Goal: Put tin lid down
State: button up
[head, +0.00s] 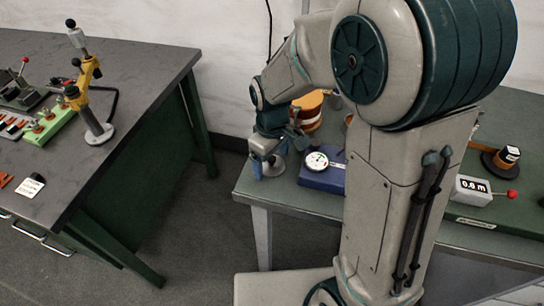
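My gripper (268,164) hangs at the far left end of the right-hand bench (292,199), pointing down, close to the bench top. A pale grey metallic thing (275,170) shows at its fingertips. It is too small and too covered to tell whether it is the tin lid, or whether the fingers hold it. I cannot make out a tin lid for sure anywhere else. My own arm hides much of the bench's middle.
A blue box with a white dial gauge (317,161) lies just right of my gripper. A copper-coloured roll (307,108) stands behind. The left bench (140,72) holds a yellow stand (88,82); a floor gap separates the benches.

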aim_at(272, 159)
jog(key=shift+r, duration=0.1)
notch_tip(272, 159, up, 12)
jog(key=shift+p, duration=0.45)
dwell(0.4)
